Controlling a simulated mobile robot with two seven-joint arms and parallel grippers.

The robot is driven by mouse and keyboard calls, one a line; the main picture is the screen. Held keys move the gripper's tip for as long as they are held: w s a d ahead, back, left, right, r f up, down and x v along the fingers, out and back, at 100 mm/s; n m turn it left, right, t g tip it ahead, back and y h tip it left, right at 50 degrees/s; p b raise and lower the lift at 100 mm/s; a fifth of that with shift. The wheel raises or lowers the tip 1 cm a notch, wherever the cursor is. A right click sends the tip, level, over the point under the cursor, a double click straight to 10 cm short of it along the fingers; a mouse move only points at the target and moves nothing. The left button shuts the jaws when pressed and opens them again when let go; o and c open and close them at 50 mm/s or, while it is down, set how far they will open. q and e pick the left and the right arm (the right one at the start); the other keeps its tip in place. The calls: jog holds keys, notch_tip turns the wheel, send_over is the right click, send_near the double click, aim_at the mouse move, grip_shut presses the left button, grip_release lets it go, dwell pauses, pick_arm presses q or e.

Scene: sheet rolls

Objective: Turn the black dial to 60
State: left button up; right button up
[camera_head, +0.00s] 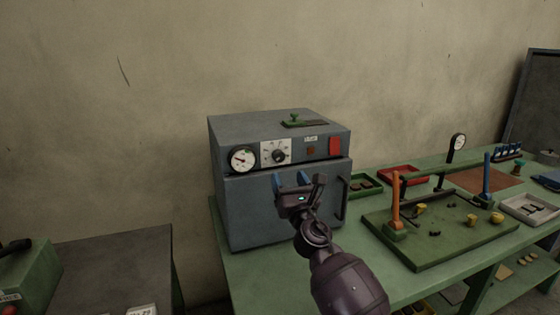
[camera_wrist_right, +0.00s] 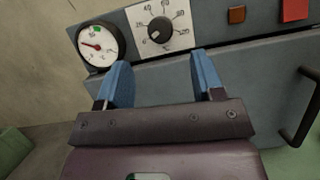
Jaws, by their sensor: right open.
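The black dial (camera_head: 278,156) sits on a white scale plate on the front panel of a grey oven-like box (camera_head: 240,205). In the right wrist view the dial (camera_wrist_right: 160,31) shows above and between my fingers, with scale marks around it including 40 and 60. I cannot tell for sure where its pointer stands. My right gripper (camera_head: 297,180) is open and empty, with blue fingers. It also shows in the right wrist view (camera_wrist_right: 160,82), below the dial and apart from it. My left gripper is not in view.
A round gauge (camera_head: 242,158) is left of the dial; a brown button (camera_head: 311,151) and red switch (camera_head: 335,145) are to its right. The box's door handle (camera_head: 341,201) sticks out. A green board (camera_head: 440,250) with posts stands at right on the green bench.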

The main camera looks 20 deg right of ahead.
aim_at(280, 159)
jog(key=x, duration=0.7)
jog(key=shift+w+b, duration=0.35)
jog(key=shift+b, duration=0.05)
jog(key=c, duration=0.9)
